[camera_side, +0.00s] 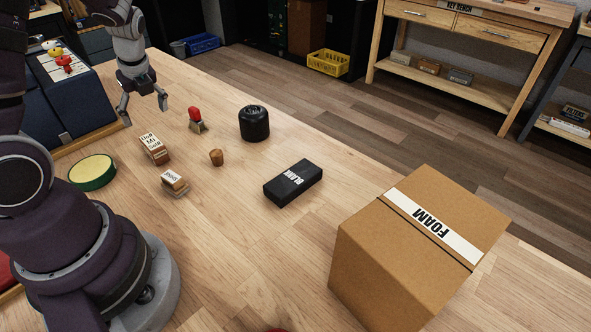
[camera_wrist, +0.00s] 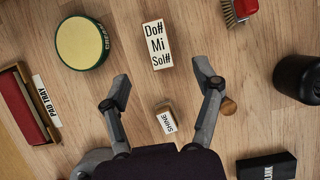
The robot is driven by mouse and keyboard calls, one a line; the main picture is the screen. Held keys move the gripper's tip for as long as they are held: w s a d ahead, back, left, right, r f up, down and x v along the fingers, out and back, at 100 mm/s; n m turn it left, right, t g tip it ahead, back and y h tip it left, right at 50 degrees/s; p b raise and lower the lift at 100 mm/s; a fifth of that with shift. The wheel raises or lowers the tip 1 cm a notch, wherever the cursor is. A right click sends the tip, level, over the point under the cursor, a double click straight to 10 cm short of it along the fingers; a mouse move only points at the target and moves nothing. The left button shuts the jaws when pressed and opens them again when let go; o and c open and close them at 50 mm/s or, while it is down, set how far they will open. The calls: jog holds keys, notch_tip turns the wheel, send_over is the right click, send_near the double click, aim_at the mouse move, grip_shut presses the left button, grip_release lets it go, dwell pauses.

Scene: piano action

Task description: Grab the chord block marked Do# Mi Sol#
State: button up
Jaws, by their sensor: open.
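The chord block (camera_wrist: 158,46) is a small wooden block with a white label reading Do# Mi Sol#. In the wrist view it lies at the top middle, beyond my fingertips. In the side view the block (camera_side: 154,148) rests on the table, with its label facing up. My gripper (camera_side: 143,108) is above the table, apart from the block. In the wrist view my gripper (camera_wrist: 162,84) has its two fingers spread wide, with nothing between the tips. Nothing hides the block in the wrist view.
A SHINE block (camera_side: 175,183), a small cork-like piece (camera_side: 216,157), a red brush (camera_side: 196,119) and a green-rimmed round tin (camera_side: 92,172) lie near the block. A black cylinder (camera_side: 254,123), BLANK box (camera_side: 293,182) and FOAM carton (camera_side: 420,250) stand farther right. A PAD TRAY (camera_wrist: 32,105) is left.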

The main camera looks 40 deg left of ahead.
aim_at(151, 141)
jog(key=x, duration=0.9)
jog(key=shift+s+d+f, duration=0.15)
jog(key=shift+s+f, duration=0.1)
jog(key=shift+f, duration=0.1)
jog(key=shift+c, duration=0.2)
grip_shut()
